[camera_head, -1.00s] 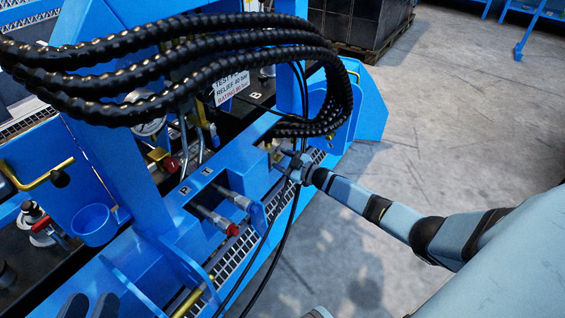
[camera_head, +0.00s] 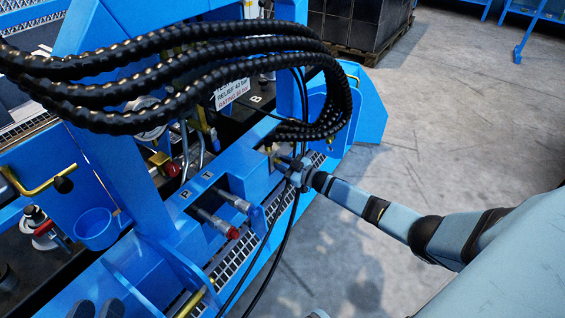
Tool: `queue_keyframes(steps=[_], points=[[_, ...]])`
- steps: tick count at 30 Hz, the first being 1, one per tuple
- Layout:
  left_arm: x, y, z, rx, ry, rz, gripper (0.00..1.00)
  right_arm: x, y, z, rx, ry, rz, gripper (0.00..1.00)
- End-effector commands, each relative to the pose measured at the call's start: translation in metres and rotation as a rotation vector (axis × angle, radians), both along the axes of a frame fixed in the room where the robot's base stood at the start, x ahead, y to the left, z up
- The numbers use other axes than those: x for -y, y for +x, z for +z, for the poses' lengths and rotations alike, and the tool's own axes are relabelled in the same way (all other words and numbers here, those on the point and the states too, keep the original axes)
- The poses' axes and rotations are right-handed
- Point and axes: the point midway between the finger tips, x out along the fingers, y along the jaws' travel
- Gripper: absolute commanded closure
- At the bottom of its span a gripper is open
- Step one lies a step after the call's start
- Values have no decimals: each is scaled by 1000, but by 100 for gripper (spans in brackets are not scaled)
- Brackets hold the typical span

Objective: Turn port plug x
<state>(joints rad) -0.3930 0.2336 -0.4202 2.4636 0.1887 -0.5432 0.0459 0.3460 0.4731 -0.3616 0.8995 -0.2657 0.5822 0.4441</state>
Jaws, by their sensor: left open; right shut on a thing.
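The blue manifold block (camera_head: 178,232) has a row of port recesses along its front. My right gripper (camera_head: 279,160) is at the recess furthest right and is shut on a port plug there. The plug is mostly hidden by the fingers, and a brass-coloured part shows just behind them. I cannot tell how far the plug is turned.
Metal fittings, one with a red cap (camera_head: 233,233), stick out below the P and T labels. Thick black hoses (camera_head: 180,80) arch over the block. A thin black cable hangs by the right gripper. A blue cup (camera_head: 96,229) is at left. Concrete floor (camera_head: 450,120) is free at right.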

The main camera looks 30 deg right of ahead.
Motion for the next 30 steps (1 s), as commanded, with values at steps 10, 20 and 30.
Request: queue_keyframes(steps=[10, 20, 30], points=[[1, -3, 15, 2, -48, 21, 57, 0, 0, 2, -121, 288, 1, 97], [0, -2, 28, 47, -67, 33, 57, 1, 0, 1, -235, 565, 1, 97], [0, -2, 32, 62, -68, 33, 57, 1, 1, 0, -317, 762, 0, 97]])
